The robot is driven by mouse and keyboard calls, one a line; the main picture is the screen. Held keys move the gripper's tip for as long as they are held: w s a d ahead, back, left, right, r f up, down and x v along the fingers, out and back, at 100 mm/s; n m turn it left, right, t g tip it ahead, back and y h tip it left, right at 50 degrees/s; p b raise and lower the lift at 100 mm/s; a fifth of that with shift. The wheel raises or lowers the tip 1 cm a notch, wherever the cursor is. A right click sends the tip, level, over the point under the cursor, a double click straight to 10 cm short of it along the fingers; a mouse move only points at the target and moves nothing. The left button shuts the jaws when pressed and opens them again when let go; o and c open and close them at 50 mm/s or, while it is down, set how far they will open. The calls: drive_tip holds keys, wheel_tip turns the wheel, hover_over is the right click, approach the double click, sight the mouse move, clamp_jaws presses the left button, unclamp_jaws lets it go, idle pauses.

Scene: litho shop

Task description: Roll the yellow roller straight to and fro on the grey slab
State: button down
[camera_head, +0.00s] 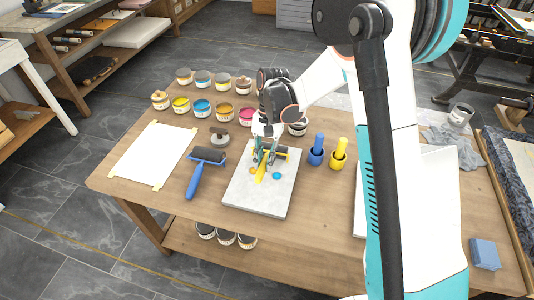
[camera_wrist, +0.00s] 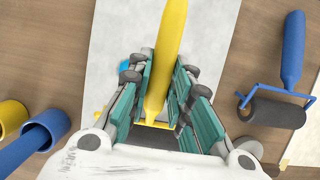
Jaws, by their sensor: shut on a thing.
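The yellow roller (camera_head: 261,171) is over the grey slab (camera_head: 270,202), its handle slanting toward the slab's near side. Its handle (camera_wrist: 168,35) also shows in the wrist view, running up between the teal finger pads. My gripper (camera_head: 266,152) is above the far part of the slab, shut on the yellow handle. In the wrist view the gripper (camera_wrist: 161,82) hides most of the roller's frame and drum. I cannot tell whether the drum touches the slab.
A blue-handled roller (camera_head: 195,180) lies left of the slab, beside a white sheet (camera_head: 152,154). Several ink tins (camera_head: 202,108) stand behind. A blue pot (camera_head: 316,156) and a yellow pot (camera_head: 338,160) stand to the right. The table's front strip is clear.

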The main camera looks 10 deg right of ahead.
sight(268, 152)
drive_tip(key=s+a+b, duration=0.1)
drive_tip(key=s+a, duration=0.2)
drive_tip(key=s, duration=0.6)
drive_tip(key=s+a+b, duration=0.1)
drive_tip(key=s+a, duration=0.3)
drive_tip(key=s, duration=0.5)
drive_tip(key=shift+s+a+f, duration=0.15)
drive_tip(key=shift+s+a, duration=0.15)
drive_tip(key=shift+s, duration=0.05)
idle(0.4)
drive_tip(key=shift+w+d+b, duration=0.25)
drive_tip(key=shift+w+d, duration=1.25)
drive_tip(key=shift+w, duration=2.15)
drive_tip(key=shift+w+d+b, duration=0.25)
drive_tip(key=shift+w+d, duration=1.25)
drive_tip(key=shift+w, duration=2.2)
drive_tip(key=shift+w+d+b, duration=0.25)
drive_tip(key=shift+w+d, duration=1.25)
drive_tip(key=shift+w, duration=2.15)
drive_tip(key=shift+r+p, duration=0.95)
drive_tip(key=shift+r, duration=0.6)
